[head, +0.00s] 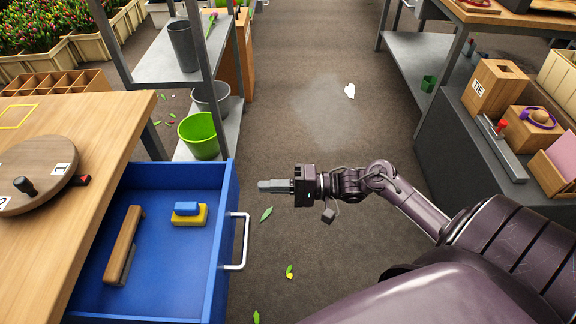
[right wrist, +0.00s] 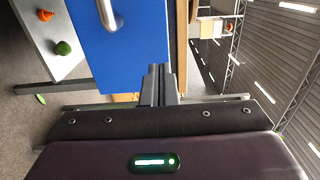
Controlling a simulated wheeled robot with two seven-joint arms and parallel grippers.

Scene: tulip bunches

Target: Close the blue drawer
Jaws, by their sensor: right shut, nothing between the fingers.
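The blue drawer (head: 222,262) stands open in the head view, pulled out from under the wooden table. Its silver handle (head: 243,242) is on its front face, on the right. The drawer front (right wrist: 125,55) and part of the handle (right wrist: 110,14) also show in the right wrist view. My right gripper (head: 260,186) is shut and empty, pointing left, a short way to the right of the drawer's far front corner. It appears apart from the drawer. My left gripper does not show.
Inside the drawer lie a wooden-handled tool (head: 124,245) and a blue-and-yellow block (head: 189,214). The wooden table (head: 90,115) carries a round wooden turntable (head: 35,172). A green bucket (head: 199,135) stands on the shelf behind. The floor right of the drawer is clear except for leaves.

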